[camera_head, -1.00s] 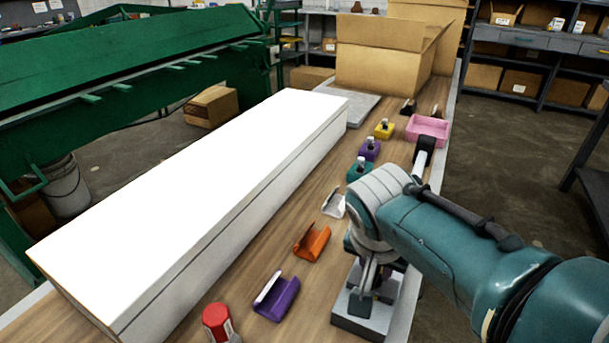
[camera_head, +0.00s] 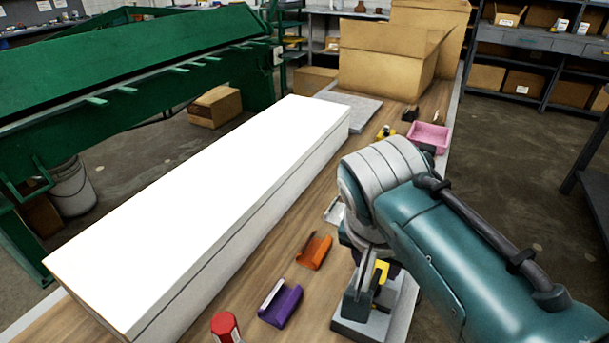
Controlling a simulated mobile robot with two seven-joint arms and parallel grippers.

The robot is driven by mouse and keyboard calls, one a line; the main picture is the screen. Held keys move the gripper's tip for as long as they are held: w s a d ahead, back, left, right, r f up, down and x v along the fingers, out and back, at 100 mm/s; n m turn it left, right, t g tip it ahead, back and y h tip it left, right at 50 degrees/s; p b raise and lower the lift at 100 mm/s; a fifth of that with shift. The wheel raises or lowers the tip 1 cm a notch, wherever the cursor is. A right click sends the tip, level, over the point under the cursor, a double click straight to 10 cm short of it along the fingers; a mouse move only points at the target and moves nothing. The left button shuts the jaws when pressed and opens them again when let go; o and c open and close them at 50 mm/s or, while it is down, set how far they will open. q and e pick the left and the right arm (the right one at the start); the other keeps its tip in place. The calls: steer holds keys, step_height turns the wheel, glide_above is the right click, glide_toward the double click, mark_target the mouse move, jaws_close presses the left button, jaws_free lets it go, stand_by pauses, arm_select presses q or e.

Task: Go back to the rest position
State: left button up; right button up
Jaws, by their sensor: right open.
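My right arm comes in from the right, and its gripper (camera_head: 366,291) points down over a grey block-like base (camera_head: 362,327) at the table's right edge. The gripper is open. Its fingers are partly hidden by the wrist, and a small yellow piece (camera_head: 381,271) shows beside them. I cannot tell whether the fingers touch the base or the yellow piece. My left gripper is not in view.
A long white box (camera_head: 200,215) fills the table's left side. A purple clip (camera_head: 280,303), an orange clip (camera_head: 314,251) and a red-capped container (camera_head: 225,327) lie near the gripper. A pink tray (camera_head: 429,136) and cardboard boxes (camera_head: 388,65) stand farther back.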

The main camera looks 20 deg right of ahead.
steer(key=shift+s+a+r, duration=0.2)
steer(key=shift+a+r, duration=0.05)
steer(key=shift+r, duration=0.4)
steer(key=s+a+r+n+y, duration=0.1)
steer(key=s+r+n+y, duration=0.15)
steer(key=s+n, duration=0.5)
steer(key=s+a+r+n+y, duration=0.1)
steer(key=s+r+n, duration=0.3)
steer(key=s, duration=0.6)
steer(key=w+p+v, duration=0.2)
steer(key=p+v, duration=0.9)
steer(key=w+r+p+v, duration=0.1)
steer(key=w+p+v, duration=0.2)
steer(key=p+v, duration=0.8)
steer(key=w+r+p+v, duration=0.1)
steer(key=w+p+v, duration=0.2)
steer(key=p+v, duration=0.8)
steer(key=shift+s+a+t+p, duration=0.2)
steer(key=shift+a+t+p, duration=0.2)
steer(key=shift+a+p, duration=0.1)
